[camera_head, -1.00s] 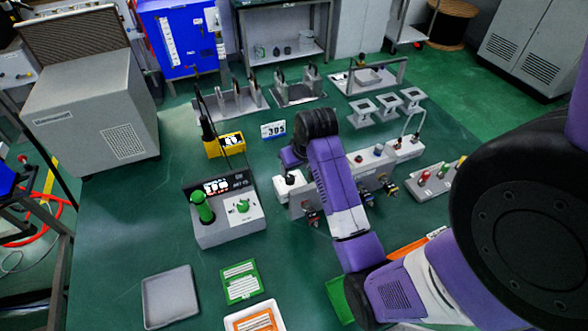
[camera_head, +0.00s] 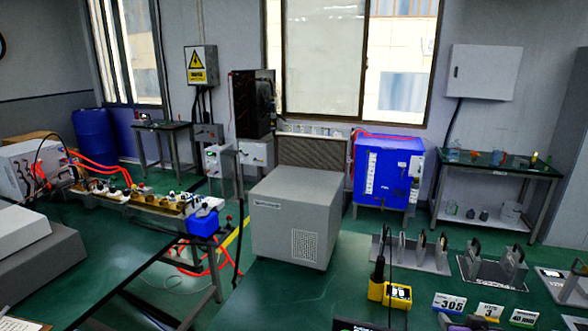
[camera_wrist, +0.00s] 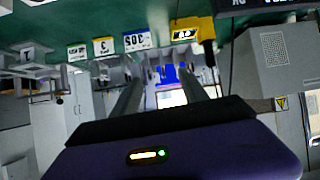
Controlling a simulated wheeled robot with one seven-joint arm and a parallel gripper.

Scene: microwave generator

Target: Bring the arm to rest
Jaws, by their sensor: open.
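My gripper (camera_wrist: 162,80) shows in the wrist view, where the picture is upside down. Its two grey fingers stand apart with nothing between them. The purple and black gripper body fills the lower middle of that view, with a lit yellow and green indicator. No clear part of my arm can be made out in the head view.
A yellow meter (camera_head: 390,293) and number cards (camera_head: 449,303) lie on the green bench, also behind the fingers in the wrist view. A grey cabinet box (camera_head: 297,215) stands left of them. A blue unit (camera_head: 388,172) and a side table (camera_head: 497,168) stand behind.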

